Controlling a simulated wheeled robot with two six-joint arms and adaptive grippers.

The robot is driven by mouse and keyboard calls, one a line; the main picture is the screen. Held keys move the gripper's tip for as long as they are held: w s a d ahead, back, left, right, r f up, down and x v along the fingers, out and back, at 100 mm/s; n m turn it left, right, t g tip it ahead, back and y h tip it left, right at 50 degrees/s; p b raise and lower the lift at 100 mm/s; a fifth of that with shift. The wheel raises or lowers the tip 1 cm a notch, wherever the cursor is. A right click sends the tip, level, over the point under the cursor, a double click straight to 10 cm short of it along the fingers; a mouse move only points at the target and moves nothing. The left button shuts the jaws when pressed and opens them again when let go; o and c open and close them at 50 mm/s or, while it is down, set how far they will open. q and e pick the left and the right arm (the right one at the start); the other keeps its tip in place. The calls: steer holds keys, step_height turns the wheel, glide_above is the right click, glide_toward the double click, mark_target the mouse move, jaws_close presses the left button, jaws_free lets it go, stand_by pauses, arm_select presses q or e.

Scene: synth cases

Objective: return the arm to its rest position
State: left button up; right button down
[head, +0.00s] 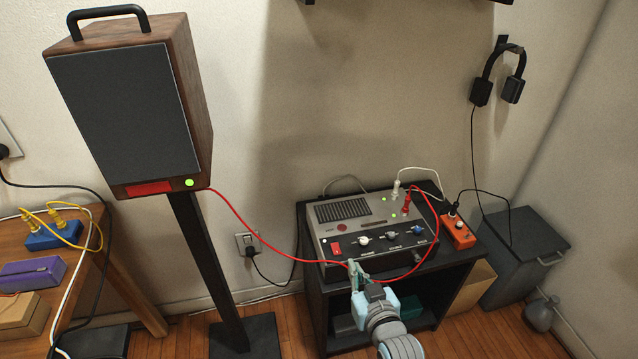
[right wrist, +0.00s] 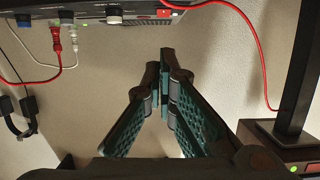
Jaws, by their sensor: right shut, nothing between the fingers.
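My right arm comes in from the bottom of the head view. My right gripper (head: 354,268) is at the front edge of the grey control unit (head: 335,245), low and left of its knobs; whether it touches the unit, I cannot tell. In the right wrist view the two green fingers (right wrist: 165,85) meet at their tips with nothing between them. The unit also shows along the top of that view, upside down. My left gripper is in neither view.
A red cable (head: 250,228) hangs from the speaker (head: 130,105) to the unit, passing close to my gripper. The unit stands on a black cabinet (head: 318,300). An orange box (head: 458,232) sits to its right. Headphones (head: 497,75) hang on the wall. A wooden table (head: 130,285) stands left.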

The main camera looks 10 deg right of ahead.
steer(key=s+d+f+g, duration=0.2)
steer(key=s+g, duration=0.2)
steer(key=s, duration=0.5)
steer(key=s+d+f+n+g, duration=0.1)
steer(key=s+d+f+g, duration=0.15)
steer(key=s, duration=0.55)
steer(key=s+d+f+g, duration=0.1)
steer(key=s+f+g, duration=0.1)
steer(key=s+g, duration=0.5)
step_height(320, 180, down, 15)
steer(key=s+d+t+p, duration=0.1)
steer(key=s+p, duration=0.2)
steer(key=s+d+f+p, duration=0.1)
steer(key=s+f+p, duration=0.2)
steer(key=s+f, duration=0.7)
steer(key=s+g, duration=0.1)
steer(key=s, duration=0.3)
steer(key=shift+f+m+h, duration=0.3)
steer(key=shift+f+h, duration=0.05)
steer(key=shift+h, duration=0.05)
steer(key=shift+s, duration=0.1)
